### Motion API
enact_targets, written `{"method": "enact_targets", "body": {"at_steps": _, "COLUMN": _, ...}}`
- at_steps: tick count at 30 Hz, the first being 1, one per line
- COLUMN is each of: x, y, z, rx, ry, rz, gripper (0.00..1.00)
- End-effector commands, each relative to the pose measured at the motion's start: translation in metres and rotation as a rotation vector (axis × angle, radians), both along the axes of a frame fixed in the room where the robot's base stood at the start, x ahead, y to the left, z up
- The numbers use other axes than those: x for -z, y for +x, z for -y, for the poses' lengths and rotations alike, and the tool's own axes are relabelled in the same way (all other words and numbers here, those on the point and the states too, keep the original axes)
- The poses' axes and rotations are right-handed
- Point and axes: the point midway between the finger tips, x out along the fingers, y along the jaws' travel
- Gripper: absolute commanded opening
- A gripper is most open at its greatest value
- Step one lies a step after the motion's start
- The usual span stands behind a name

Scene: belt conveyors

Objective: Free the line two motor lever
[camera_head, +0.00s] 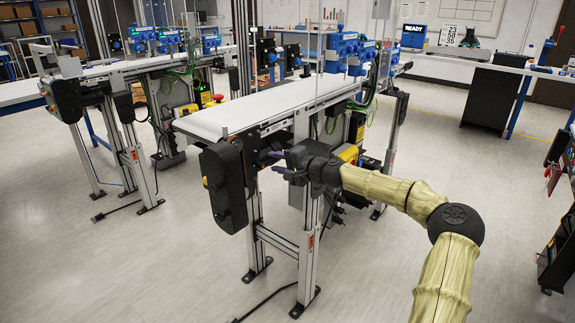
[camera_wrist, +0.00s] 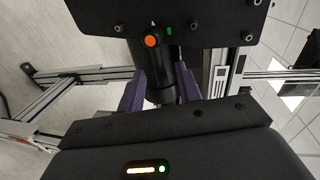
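My gripper (camera_head: 279,163) is at the near end of the closest conveyor, beside its black drive housing (camera_head: 224,188). In the wrist view its two purple fingers (camera_wrist: 160,88) are spread apart. A dark cylindrical part (camera_wrist: 160,74) lies between them, below an orange round button (camera_wrist: 151,40) on a black block (camera_wrist: 200,22). I cannot tell whether the fingers touch the cylinder, or whether it is the motor or its lever. No line number is legible. The lever cannot be clearly made out in the head view.
The near conveyor's white belt (camera_head: 262,105) runs back to blue devices (camera_head: 345,50). Its aluminium legs (camera_head: 308,255) stand close to my gripper. A second conveyor (camera_head: 120,68) stands to the left. The floor (camera_head: 120,270) in front is clear apart from cables.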

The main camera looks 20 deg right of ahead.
Motion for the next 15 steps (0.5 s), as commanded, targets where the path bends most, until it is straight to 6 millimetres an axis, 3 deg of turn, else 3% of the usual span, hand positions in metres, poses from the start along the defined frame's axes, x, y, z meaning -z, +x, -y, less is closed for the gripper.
{"method": "enact_targets", "body": {"at_steps": 5, "x": -0.003, "y": -0.012, "z": 0.01, "rx": 0.002, "ry": 0.0, "rz": 0.0, "gripper": 0.35}}
{"method": "enact_targets", "body": {"at_steps": 15, "x": -0.015, "y": -0.059, "z": 0.042, "rx": 0.002, "ry": -0.001, "rz": 0.001, "gripper": 0.35}}
